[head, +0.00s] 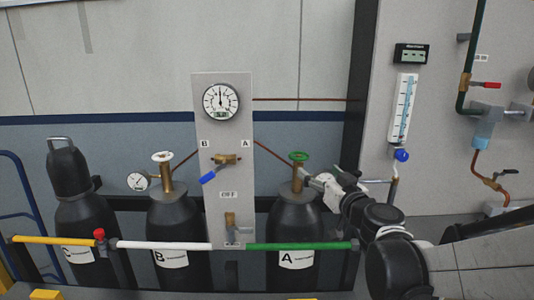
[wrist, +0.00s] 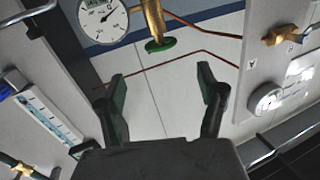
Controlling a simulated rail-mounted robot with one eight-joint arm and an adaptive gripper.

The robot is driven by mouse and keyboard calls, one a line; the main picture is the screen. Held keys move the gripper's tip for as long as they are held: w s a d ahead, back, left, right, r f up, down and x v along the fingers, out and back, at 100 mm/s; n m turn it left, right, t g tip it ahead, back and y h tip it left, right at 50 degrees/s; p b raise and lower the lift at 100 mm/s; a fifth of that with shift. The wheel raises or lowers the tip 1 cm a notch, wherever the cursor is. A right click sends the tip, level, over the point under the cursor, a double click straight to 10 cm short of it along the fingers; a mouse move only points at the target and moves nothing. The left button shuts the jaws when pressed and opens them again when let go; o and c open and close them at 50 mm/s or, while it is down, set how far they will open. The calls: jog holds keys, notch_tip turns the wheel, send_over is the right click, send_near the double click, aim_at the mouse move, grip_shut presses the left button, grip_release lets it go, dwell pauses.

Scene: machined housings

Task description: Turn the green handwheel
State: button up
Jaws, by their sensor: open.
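The green handwheel (head: 298,156) sits on top of the brass valve of the black cylinder marked A (head: 292,225). In the wrist view, which looks upside down, the green handwheel (wrist: 160,46) is at the end of a brass stem at upper middle. My gripper (head: 308,176) is just right of and below the wheel in the head view. In the wrist view my gripper (wrist: 162,76) has its two dark fingers spread wide, with nothing between them. The wheel lies beyond the fingertips, roughly midway between them, and no contact shows. The arm covers part of the valve in the head view.
A grey panel (head: 222,110) with a gauge and blue-handled valve stands left of the wheel. Cylinder B (head: 175,225) has a white handwheel (head: 162,157). A green rail (head: 300,246) crosses in front of cylinder A. A gauge (wrist: 101,17) sits close beside the valve.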

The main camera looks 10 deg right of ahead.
aim_at(299, 154)
jog(key=shift+n, duration=0.5)
jog(key=w, duration=0.4)
jog(key=w+a, duration=0.1)
jog(key=w, duration=0.3)
jog(key=w+a, duration=0.1)
jog(key=w, duration=0.4)
jog(key=shift+w+a, duration=0.1)
jog(key=shift+a, duration=0.15)
jog(key=shift+c, duration=0.5)
jog(key=c, duration=1.1)
